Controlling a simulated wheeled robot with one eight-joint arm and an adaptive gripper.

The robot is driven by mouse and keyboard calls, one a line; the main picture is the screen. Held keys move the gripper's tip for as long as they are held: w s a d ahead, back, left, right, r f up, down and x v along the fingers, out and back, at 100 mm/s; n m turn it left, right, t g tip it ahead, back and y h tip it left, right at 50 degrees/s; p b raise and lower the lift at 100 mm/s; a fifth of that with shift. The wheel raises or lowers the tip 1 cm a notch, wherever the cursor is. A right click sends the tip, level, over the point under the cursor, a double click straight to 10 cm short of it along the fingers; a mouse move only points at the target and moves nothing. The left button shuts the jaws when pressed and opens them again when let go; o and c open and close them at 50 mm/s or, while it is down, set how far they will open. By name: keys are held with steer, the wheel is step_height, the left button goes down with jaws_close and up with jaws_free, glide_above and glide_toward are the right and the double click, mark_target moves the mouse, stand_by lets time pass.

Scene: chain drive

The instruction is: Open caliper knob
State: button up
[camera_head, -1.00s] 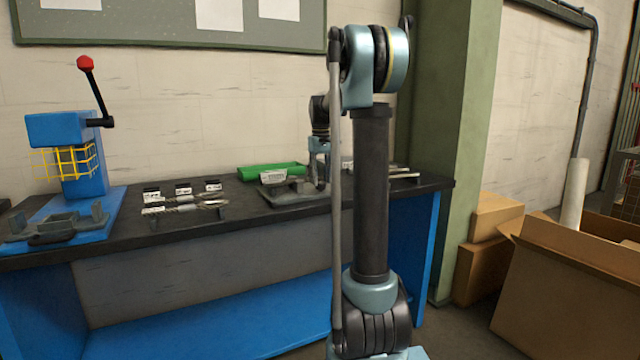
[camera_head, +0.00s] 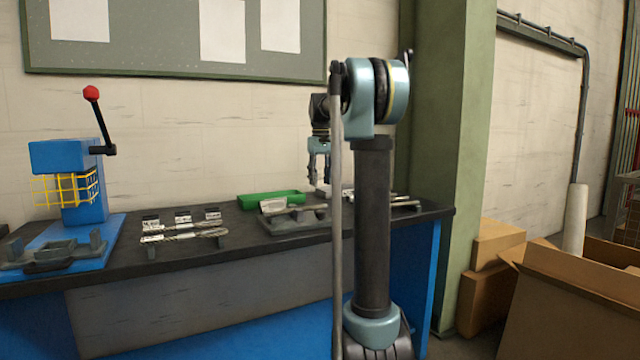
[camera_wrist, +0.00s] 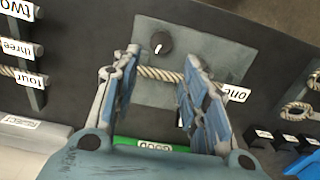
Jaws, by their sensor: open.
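The caliper is a grey block (camera_wrist: 203,50) with a round dark knob (camera_wrist: 161,42) bearing a small white mark, seen in the wrist view. A twisted rope (camera_wrist: 160,73) runs across the block below the knob. In the head view the grey fixture (camera_head: 285,227) sits on the dark bench.
A green tray (camera_head: 258,202) lies behind the fixture. Several labelled rope pieces (camera_head: 184,235) rest on a rack to the left. A blue press (camera_head: 66,157) with a red-tipped lever stands farther left. Cardboard boxes (camera_head: 565,300) stand on the floor right of the bench.

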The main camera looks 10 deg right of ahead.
steer(key=shift+o, duration=1.3)
step_height(320, 180, up, 5)
steer(key=m, duration=0.6)
glide_above(321, 211)
step_height(321, 211, down, 17)
steer(key=shift+a, duration=0.1)
steer(key=c, duration=1)
